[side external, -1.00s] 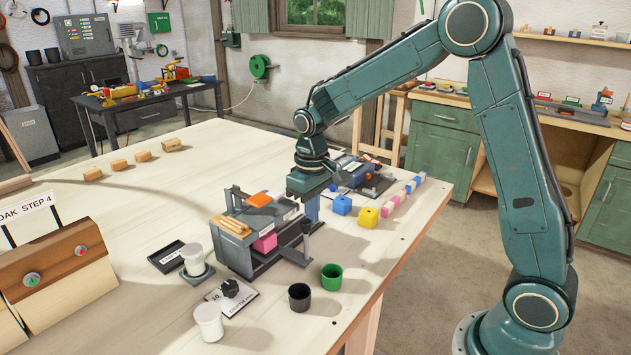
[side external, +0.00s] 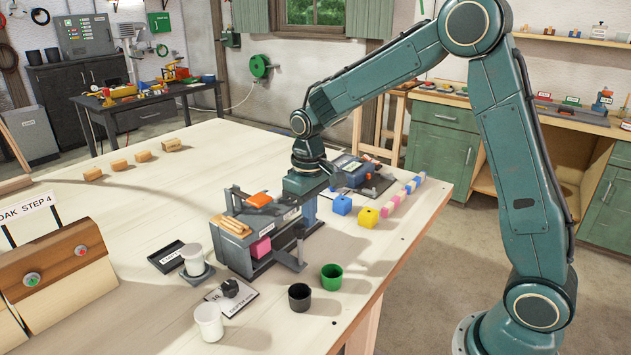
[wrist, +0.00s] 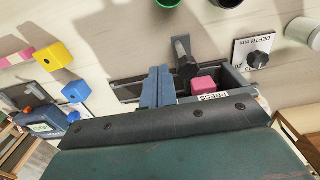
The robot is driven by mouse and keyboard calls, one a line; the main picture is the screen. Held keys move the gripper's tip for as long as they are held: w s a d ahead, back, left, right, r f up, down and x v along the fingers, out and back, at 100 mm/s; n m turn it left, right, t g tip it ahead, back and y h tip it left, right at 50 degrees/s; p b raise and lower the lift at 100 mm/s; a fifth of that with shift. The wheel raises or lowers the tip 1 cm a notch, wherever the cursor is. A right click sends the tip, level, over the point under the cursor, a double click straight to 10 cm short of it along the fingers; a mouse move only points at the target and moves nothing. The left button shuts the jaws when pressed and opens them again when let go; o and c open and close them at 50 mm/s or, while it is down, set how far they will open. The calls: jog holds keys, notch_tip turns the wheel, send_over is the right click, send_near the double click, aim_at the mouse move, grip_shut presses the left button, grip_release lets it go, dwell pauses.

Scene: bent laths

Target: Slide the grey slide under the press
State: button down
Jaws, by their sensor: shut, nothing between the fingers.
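The press (side external: 238,258) is a dark grey machine on the bench with wooden strips and an orange piece on top. It carries a PRESS label, seen in the wrist view (wrist: 212,97). A pink block (side external: 260,247) sits low in its open side; it also shows in the wrist view (wrist: 203,84). The grey slide (side external: 289,261) appears to be the low part with an upright post at the press's right end. My gripper (side external: 309,212) is shut and empty, low beside that post. Its blue fingers (wrist: 157,87) stand over a dark rail; whether they touch the slide is unclear.
Green (side external: 332,276) and black (side external: 299,297) cups stand at the bench's front edge. Blue (side external: 342,205) and yellow (side external: 368,217) blocks lie right of my gripper. A depth dial (side external: 230,288) and white jars (side external: 208,322) stand in front.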

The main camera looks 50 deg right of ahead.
jog(key=shift+d, duration=0.35)
jog(key=shift+r, duration=0.2)
jog(key=shift+r, duration=2.8)
jog(key=shift+r, duration=0.1)
jog(key=s+a+r+t, duration=0.25)
jog(key=s+r, duration=0.55)
jog(key=s, duration=0.4)
jog(key=s+f+t, duration=0.1)
jog(key=s+t, duration=0.2)
jog(key=s, duration=0.9)
jog(key=shift+s, duration=0.35)
